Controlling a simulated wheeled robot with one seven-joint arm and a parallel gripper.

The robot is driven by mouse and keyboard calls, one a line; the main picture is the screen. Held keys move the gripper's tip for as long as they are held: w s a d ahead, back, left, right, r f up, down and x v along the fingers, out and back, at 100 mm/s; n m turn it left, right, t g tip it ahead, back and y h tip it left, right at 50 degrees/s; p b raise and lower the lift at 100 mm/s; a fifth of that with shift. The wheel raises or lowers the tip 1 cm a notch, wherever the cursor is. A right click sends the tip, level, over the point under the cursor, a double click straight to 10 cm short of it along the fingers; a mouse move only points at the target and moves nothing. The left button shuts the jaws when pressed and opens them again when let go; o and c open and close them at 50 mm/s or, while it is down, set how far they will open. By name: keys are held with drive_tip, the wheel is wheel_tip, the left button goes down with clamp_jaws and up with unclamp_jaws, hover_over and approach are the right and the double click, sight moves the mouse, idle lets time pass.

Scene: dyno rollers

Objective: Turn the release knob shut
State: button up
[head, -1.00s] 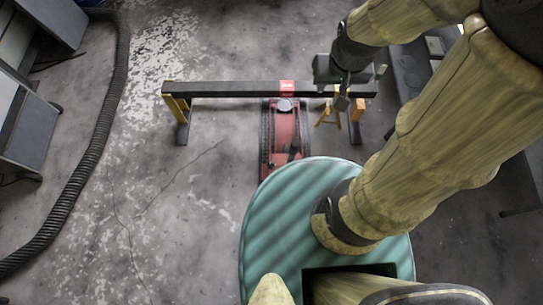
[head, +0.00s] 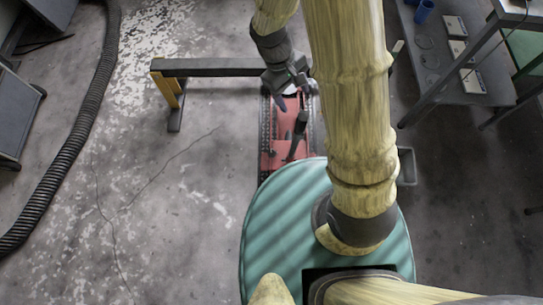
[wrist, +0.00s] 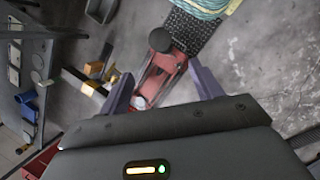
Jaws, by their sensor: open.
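A red floor jack (head: 270,150) stands on the floor just beyond my teal base. A black handle with a knob (head: 299,124) rises from it; in the wrist view a round black knob (wrist: 160,40) shows beyond the fingertips. I cannot tell which way the knob is turned. My gripper (head: 288,88) is over the far part of the jack, apart from the knob. In the wrist view its two fingers (wrist: 163,88) are spread with nothing held, and the red jack shows between them.
A dark bar (head: 205,67) on yellow-orange legs crosses behind the jack. A grey bench (head: 455,60) with small items and a blue cup (head: 423,11) is at right. A black ribbed hose (head: 85,130) lies at left.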

sight(270, 154)
drive_tip(key=s+a+f+n+t+h+b, duration=0.1)
drive_tip(key=a+f+n+t+h+b, duration=0.2)
drive_tip(key=f+b, duration=0.9)
drive_tip(key=s+a+f+n+t+h+b, duration=0.1)
drive_tip(key=a+f+n+t+h+b, duration=0.2)
drive_tip(key=f, duration=2.7)
drive_tip(key=s+a+f+n+t+h+b, duration=0.2)
drive_tip(key=a+f+n+t+b, duration=0.6)
drive_tip(key=f+b, duration=1.3)
drive_tip(key=a+n+h+b, duration=0.1)
drive_tip(key=a+n, duration=0.3)
drive_tip(key=n, duration=0.1)
drive_tip(key=shift+n+h, duration=0.3)
drive_tip(key=shift+n, duration=0.1)
drive_tip(key=shift+w, duration=0.1)
drive_tip(key=b+x, duration=0.6)
drive_tip(key=x, duration=1)
drive_tip(key=shift+w+d+f+b, duration=0.1)
drive_tip(key=shift+d+b, duration=0.05)
drive_tip(key=shift+b, duration=0.2)
drive_tip(key=shift+w+d, duration=0.3)
drive_tip(key=shift+d, duration=0.05)
drive_tip(key=shift+c, duration=0.5)
